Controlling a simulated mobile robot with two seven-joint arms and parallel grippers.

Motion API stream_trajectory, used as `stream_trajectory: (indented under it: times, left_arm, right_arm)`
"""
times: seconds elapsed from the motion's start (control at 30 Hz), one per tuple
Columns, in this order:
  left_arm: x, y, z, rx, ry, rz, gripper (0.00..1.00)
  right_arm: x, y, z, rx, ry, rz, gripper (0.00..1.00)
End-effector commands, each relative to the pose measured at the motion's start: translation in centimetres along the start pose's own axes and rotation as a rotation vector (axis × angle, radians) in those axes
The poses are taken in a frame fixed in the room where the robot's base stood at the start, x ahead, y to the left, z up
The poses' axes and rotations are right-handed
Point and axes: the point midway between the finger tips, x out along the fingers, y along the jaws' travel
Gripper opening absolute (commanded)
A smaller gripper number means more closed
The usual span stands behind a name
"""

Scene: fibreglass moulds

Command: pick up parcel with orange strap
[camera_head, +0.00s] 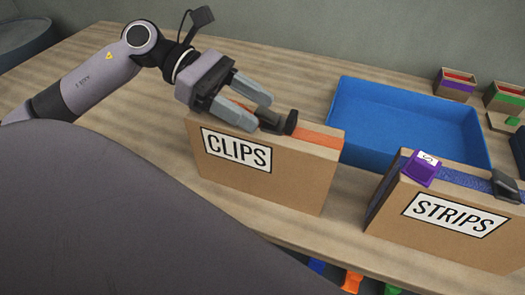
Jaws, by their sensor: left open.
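The parcel with the orange strap (318,135) is a cardboard box labelled CLIPS (237,151), upright on the wooden table in the middle of the head view. The strap runs along its top. My left gripper (279,108) is open, with its fingers right at the top of this parcel, over the strap. Its fingers and dark tips hide part of the strap, and I cannot tell whether they touch it. My right gripper is not in view.
A box labelled STRIPS (457,215), with a blue strap and a purple piece (421,168) on top, stands at the right. A blue tray (400,115) lies behind. Small open boxes (456,84) stand at the back right. Bare table (110,125) shows at the left.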

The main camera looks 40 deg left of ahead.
Motion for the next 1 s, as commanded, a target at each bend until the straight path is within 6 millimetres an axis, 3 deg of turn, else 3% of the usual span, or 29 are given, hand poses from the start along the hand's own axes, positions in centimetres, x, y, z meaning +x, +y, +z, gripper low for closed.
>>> stream_trajectory:
  times: [0.27,0.4,0.43,1.0]
  left_arm:
    - [0.15,0.0,0.0,0.001,0.0,0.001,0.52]
    - [0.14,0.0,0.0,0.001,0.0,0.001,0.07]
    - [0.13,0.0,0.0,0.001,0.0,0.0,0.0]
    - [0.11,0.01,0.01,0.0,0.0,0.0,0.0]
  right_arm:
    - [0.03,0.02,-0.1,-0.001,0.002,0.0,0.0]
    - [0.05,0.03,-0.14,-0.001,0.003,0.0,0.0]
    - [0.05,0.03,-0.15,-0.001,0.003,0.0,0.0]
    - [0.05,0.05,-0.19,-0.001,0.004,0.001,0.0]
